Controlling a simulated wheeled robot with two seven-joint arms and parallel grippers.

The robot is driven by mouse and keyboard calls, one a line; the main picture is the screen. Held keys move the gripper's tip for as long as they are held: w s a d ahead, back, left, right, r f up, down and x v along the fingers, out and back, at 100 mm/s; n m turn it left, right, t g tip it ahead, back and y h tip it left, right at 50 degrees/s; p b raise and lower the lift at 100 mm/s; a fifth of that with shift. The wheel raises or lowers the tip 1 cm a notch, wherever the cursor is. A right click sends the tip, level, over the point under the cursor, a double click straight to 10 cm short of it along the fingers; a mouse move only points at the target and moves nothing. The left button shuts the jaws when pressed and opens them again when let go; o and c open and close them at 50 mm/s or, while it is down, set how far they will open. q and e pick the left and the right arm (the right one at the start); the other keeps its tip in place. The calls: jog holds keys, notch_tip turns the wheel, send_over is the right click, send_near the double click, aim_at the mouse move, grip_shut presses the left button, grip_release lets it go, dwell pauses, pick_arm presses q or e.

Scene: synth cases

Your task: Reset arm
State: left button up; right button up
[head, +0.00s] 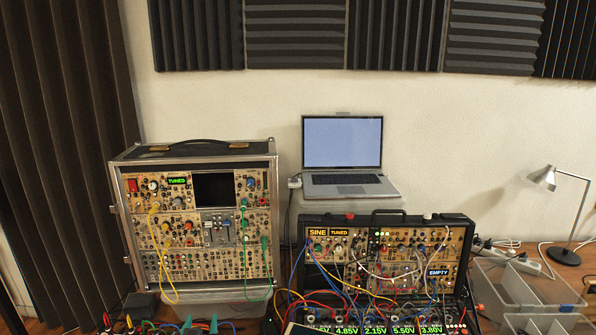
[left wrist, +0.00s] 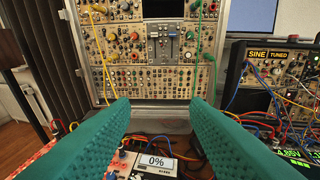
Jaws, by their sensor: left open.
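My left gripper (head: 200,323) shows at the bottom edge of the head view as two teal fingertips, below the left synth case (head: 195,225). In the left wrist view its two textured teal fingers (left wrist: 160,108) are spread wide apart, with nothing between them. The left synth case (left wrist: 150,60) stands upright beyond the fingertips, apart from them. A small "0%" display (left wrist: 156,162) on a module panel lies below and between the fingers. My right gripper is not in view.
The right synth case (head: 385,255) has many patch cables and voltage readouts along its front. A laptop (head: 343,155) stands behind it on a clear box. Clear bins (head: 540,290) and a lamp (head: 550,185) are at the right. Cables hang from the left case.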

pick_arm(q)
jog(key=s+f+m+g+h, duration=0.1)
jog(key=s+f+g, duration=0.3)
jog(key=s, duration=0.7)
jog(key=s+f+m+g+h, duration=0.1)
jog(key=s+f+g, duration=0.35)
jog(key=s, duration=0.65)
jog(key=s+f+m+g+h, duration=0.15)
jog(key=s+f+g, duration=0.25)
jog(key=s, duration=0.7)
notch_tip(320, 180, down, 28)
jog(key=r+b, duration=0.1)
jog(key=b, duration=0.2)
jog(key=s+a+f+g+b, duration=0.1)
jog(key=s+f, duration=0.7)
jog(key=f, duration=0.2)
jog(key=s+a+f+g+y+b, duration=0.1)
jog(key=s+a+f+b, duration=0.1)
jog(key=s+f, duration=0.6)
notch_tip(320, 180, down, 4)
jog(key=shift+s+r, duration=0.25)
jog(key=shift+s, duration=0.15)
jog(key=shift+m, duration=0.25)
